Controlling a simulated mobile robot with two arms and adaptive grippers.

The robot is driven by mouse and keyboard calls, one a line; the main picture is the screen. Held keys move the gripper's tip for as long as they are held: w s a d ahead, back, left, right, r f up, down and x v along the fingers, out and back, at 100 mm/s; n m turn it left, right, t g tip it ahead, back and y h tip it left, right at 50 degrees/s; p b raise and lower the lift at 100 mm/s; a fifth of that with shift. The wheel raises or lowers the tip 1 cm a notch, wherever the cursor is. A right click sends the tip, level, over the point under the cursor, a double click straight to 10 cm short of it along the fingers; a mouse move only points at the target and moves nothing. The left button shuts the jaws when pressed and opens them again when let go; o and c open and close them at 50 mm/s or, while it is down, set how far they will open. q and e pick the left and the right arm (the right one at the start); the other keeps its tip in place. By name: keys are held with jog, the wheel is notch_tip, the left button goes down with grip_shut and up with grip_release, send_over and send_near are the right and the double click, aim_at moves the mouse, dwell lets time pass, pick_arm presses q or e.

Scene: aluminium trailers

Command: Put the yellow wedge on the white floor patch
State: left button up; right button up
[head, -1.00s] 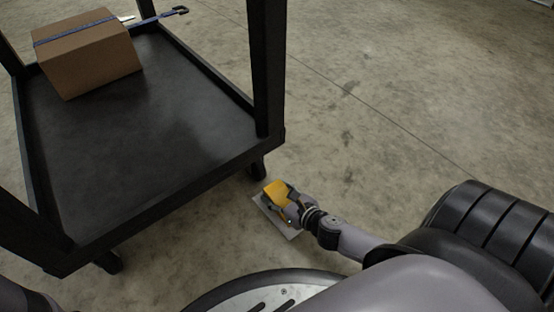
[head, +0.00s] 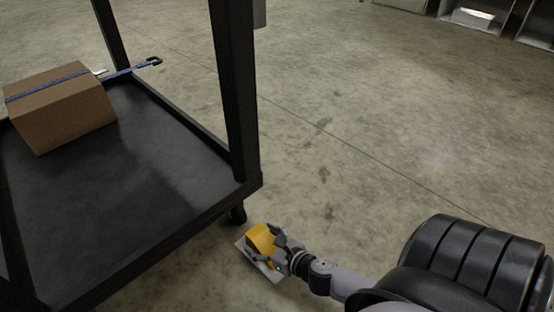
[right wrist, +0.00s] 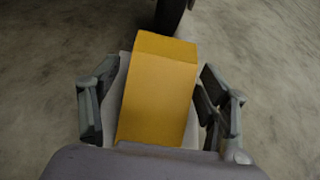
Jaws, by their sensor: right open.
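The yellow wedge (head: 261,238) is down at the white floor patch (head: 249,252), beside the cart's near wheel. In the right wrist view the wedge (right wrist: 158,95) lies between my fingers, with parts of the white patch (right wrist: 122,75) showing on both sides of it. My right gripper (head: 270,250) is open around the wedge; in the wrist view its fingers (right wrist: 155,105) stand apart from the wedge's sides. Its near end is hidden by the gripper body. My left gripper is not in view.
A black cart (head: 110,185) with a low rim and upright posts stands to the left, its wheel (head: 237,214) close to the wedge. A cardboard box (head: 62,108) with a blue strap lies on it. Bare concrete floor (head: 370,130) is free to the right.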

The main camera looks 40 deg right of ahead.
jog(key=p+v, duration=0.3)
jog(key=v, duration=0.7)
jog(key=shift+r, duration=0.1)
jog(key=shift+s, duration=0.1)
jog(key=shift+c, duration=0.2)
dwell(1.7)
